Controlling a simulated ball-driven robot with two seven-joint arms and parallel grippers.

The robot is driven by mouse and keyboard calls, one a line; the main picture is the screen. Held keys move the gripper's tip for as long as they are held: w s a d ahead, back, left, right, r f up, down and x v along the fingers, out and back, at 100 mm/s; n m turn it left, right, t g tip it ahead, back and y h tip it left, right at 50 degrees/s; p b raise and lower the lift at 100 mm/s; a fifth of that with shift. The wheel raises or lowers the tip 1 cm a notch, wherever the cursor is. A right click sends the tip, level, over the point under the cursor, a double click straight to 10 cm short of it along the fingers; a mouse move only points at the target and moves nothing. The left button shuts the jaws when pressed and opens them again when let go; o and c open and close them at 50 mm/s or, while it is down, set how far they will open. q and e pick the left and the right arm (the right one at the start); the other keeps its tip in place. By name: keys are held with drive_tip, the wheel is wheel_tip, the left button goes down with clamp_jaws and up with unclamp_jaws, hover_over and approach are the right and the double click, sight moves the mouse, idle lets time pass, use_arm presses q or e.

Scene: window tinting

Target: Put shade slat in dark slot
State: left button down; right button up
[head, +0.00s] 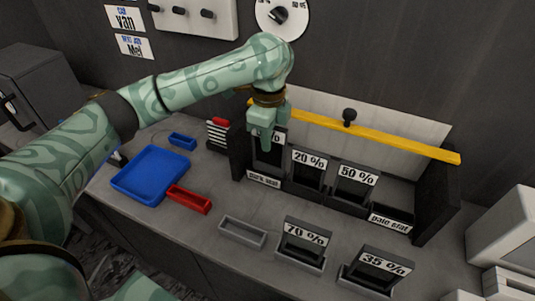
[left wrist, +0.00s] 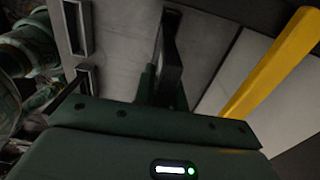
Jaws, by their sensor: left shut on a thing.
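My left gripper (head: 264,140) points down at the left end of the rack and is shut on a dark shade slat (head: 269,156). The slat's white label is mostly covered by the gripper; only a "%" shows. The slat is upright at the dark slot, whose label (head: 264,180) is on the front. I cannot tell how deep its lower edge sits. In the left wrist view the slat (left wrist: 171,62) shows edge-on between the fingers. The 20% slat (head: 308,172) and 50% slat (head: 354,186) stand to the right. My right gripper is out of view.
A yellow bar (head: 390,143) runs above the rack. The pale slot (head: 390,214) is at the right end. In front are an empty grey holder (head: 242,232), a 70% slat (head: 303,242) and a 35% slat (head: 384,268). A blue tray (head: 120,184) and red bin (head: 188,200) lie left.

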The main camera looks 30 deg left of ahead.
use_arm(q)
drive_tip(key=b, duration=0.4)
hover_over(265, 170)
drive_tip(key=w, duration=0.1)
drive_tip(key=f, duration=0.5)
drive_tip(key=shift+a, duration=0.25)
drive_tip(key=shift+s+a, duration=0.1)
drive_tip(key=shift+s, duration=0.05)
drive_tip(key=shift+r+p, duration=0.15)
drive_tip(key=shift+p, duration=0.2)
drive_tip(key=c, duration=1.5)
unclamp_jaws()
drive_tip(key=shift+o, duration=0.2)
drive_tip(key=r+p, duration=0.2)
drive_tip(key=r, duration=0.1)
drive_tip(key=r+p, duration=0.2)
drive_tip(key=r, duration=0.2)
drive_tip(key=r+p, duration=0.2)
drive_tip(key=r, duration=0.2)
drive_tip(key=shift+w+r, duration=0.2)
drive_tip(key=shift+w, duration=0.1)
drive_tip(key=shift+w+r+p, duration=0.15)
drive_tip(key=shift+r+p, duration=0.25)
drive_tip(key=shift+p, duration=0.05)
